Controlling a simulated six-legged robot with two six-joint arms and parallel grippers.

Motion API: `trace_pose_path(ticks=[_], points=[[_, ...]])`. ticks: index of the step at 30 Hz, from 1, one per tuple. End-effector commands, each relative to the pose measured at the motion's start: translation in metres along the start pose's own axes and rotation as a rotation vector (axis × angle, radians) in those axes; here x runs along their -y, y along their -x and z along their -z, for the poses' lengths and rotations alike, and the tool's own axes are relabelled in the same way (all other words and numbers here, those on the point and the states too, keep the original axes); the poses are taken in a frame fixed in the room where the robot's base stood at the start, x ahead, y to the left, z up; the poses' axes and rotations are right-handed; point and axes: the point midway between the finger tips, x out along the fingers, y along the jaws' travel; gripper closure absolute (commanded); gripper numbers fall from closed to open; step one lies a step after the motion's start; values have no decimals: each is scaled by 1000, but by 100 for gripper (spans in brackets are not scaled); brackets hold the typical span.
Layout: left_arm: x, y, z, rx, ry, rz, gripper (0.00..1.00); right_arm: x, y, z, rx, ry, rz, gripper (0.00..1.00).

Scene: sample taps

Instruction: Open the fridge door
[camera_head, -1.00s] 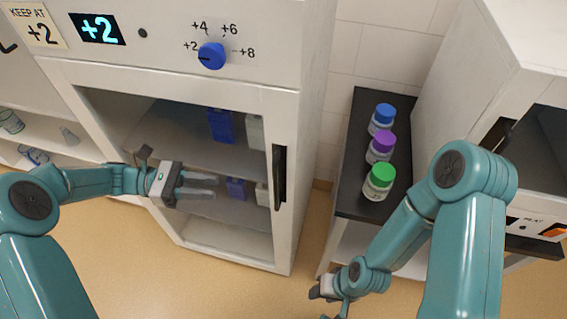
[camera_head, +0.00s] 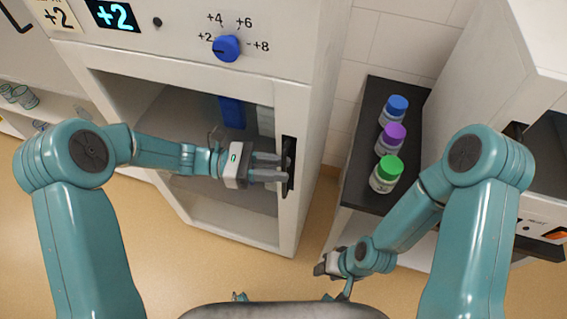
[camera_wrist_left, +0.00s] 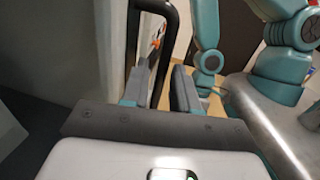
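The fridge (camera_head: 200,65) has a shut door with a white frame (camera_head: 270,232) and a window showing the inside. Its black upright handle (camera_head: 288,166) is on the door's right side. My left gripper (camera_head: 283,168) is at the handle, fingers apart. In the left wrist view the black handle bar (camera_wrist_left: 171,45) runs down between the two open fingers (camera_wrist_left: 160,92); I cannot tell whether either finger touches it. My right gripper (camera_head: 328,270) hangs low in front of the side bench; its fingers are too unclear to judge.
A dark-topped bench (camera_head: 357,180) right of the fridge holds bottles with blue (camera_head: 397,104), purple (camera_head: 393,136) and green (camera_head: 386,174) caps. A blue dial (camera_head: 227,48) and a +2 display (camera_head: 112,14) are above the door. Floor in front is clear.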

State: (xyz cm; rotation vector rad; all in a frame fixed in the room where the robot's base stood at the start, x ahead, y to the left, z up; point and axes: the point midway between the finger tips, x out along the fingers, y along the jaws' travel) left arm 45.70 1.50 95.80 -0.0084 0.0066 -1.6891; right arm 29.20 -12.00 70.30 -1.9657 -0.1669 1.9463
Motion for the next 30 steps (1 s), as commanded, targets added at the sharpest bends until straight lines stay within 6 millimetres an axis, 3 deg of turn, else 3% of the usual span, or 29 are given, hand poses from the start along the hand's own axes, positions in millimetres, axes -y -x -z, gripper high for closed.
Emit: trace_pose_path(ticks=[4, 13, 14, 16, 17, 25, 30], points=[[-1, -14, 0, -1, -1, 1, 71, 1, 3, 0, 0, 0, 0, 57], [-2, -17, 0, -1, -1, -1, 71, 1, 3, 0, 0, 0, 0, 57], [-2, -17, 0, -1, -1, -1, 74, 1, 3, 0, 0, 0, 0, 57], [-2, -17, 0, -1, -1, -1, 97, 1, 3, 0, 0, 0, 0, 57], [-2, -17, 0, -1, -1, -1, 100, 1, 3, 0, 0, 0, 0, 57], [2, -16, 0, 0, -1, 8, 100, 1, 3, 0, 0, 0, 0, 57], [25, -9, -1, 0, 1, 50, 100, 2, 5, 0, 0, 0, 0, 57]])
